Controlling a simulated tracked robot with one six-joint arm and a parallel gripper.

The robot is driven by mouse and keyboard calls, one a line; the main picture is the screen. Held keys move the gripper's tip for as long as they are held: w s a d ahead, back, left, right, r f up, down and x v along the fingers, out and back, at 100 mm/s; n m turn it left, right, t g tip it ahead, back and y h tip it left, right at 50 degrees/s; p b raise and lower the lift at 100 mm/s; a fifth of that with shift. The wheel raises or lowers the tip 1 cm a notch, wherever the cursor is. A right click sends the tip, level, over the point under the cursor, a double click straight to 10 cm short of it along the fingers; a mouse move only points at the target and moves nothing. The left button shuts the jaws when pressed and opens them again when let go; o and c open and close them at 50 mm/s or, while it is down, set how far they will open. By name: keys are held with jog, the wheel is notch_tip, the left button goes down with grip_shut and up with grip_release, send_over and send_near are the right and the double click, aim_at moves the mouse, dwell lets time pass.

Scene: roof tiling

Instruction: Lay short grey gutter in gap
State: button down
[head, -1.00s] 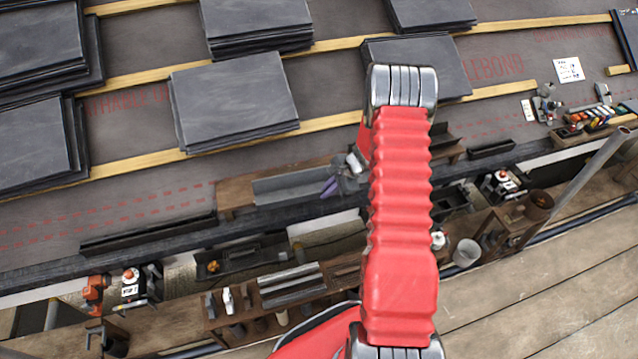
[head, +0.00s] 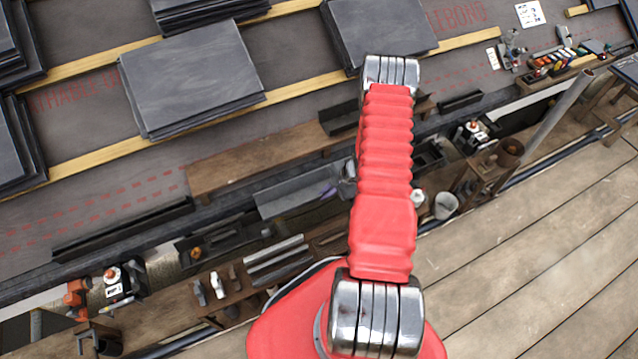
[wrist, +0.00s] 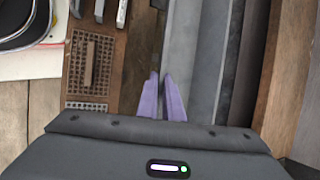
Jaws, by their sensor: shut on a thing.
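The short grey gutter (head: 292,191) is a light grey open channel in the head view, off the near side of a brown wooden board (head: 255,155). My gripper (head: 331,190) is shut on it near its right end; my arm hides that end. In the wrist view my purple fingertips (wrist: 162,100) are closed on the side wall of the grey gutter (wrist: 203,60), which runs away from me. A dark gutter (head: 125,229) lies along the eave at the left and another dark length (head: 460,102) at the right. The gap between is partly hidden by my arm and the held gutter.
A tool bench (head: 230,287) with grey lengths stands below the eave. A dark piece (head: 340,119) lies at the board's right end. Slate stacks (head: 190,75) rest on the battens above. A bucket (head: 445,205) and pole (head: 550,115) stand at right. Decking (head: 530,240) is clear at lower right.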

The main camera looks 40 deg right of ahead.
jog(key=shift+f, duration=0.15)
dwell(0.3)
notch_tip(320, 180, down, 11)
dwell(1.2)
jog(key=shift+w+r, duration=0.1)
jog(key=shift+r, duration=0.2)
dwell(1.2)
dwell(0.7)
jog(key=c, duration=1.8)
grip_release()
jog(key=shift+c, duration=0.2)
jog(key=shift+o, duration=0.5)
jog(key=o, duration=0.3)
